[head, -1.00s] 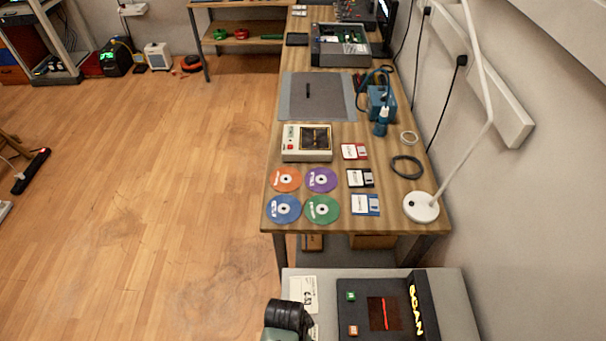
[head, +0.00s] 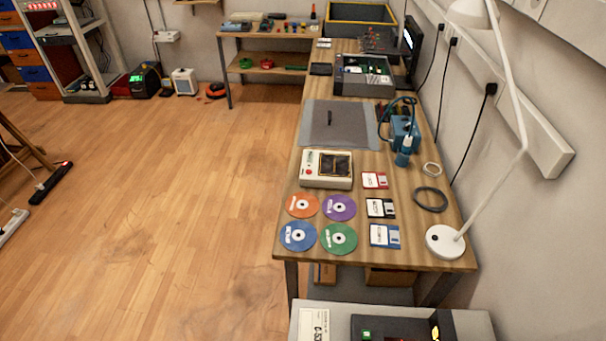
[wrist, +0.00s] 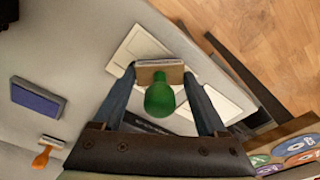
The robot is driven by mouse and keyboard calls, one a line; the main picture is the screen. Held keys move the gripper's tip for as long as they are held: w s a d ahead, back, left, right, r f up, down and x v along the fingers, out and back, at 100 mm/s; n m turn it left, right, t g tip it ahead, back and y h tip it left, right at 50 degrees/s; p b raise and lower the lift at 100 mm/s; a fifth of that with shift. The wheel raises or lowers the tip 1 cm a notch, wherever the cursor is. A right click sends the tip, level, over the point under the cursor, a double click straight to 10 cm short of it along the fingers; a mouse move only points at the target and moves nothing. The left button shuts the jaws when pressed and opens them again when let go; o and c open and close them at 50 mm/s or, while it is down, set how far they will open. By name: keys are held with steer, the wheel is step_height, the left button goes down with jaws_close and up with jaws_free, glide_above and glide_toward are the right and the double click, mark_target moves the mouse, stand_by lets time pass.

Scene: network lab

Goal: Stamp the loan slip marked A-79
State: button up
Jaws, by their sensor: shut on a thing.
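One slip (wrist: 135,43) shows behind the stamp, and another (wrist: 228,100) is to the right, partly behind a finger. Their marks are not readable here. A blue ink pad (wrist: 37,98) lies at the left. In the head view a slip that seems marked C-53 (head: 313,324) is at the bottom edge. My gripper is outside the head view.
An orange-handled stamp (wrist: 42,156) is at the lower left in the wrist view. A black scanner (head: 400,327) stands on the grey near table (head: 477,322). The wooden bench (head: 287,247) beyond holds discs, floppy disks and a lamp (head: 446,241).

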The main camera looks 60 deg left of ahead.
steer(key=shift+f+b, duration=0.3)
steer(key=shift+f, duration=0.3)
stand_by(1.9)
step_height(320, 180, up, 7)
steer(key=p, duration=0.7)
steer(key=shift+r, duration=0.15)
steer(key=shift+w, duration=0.1)
stand_by(0.7)
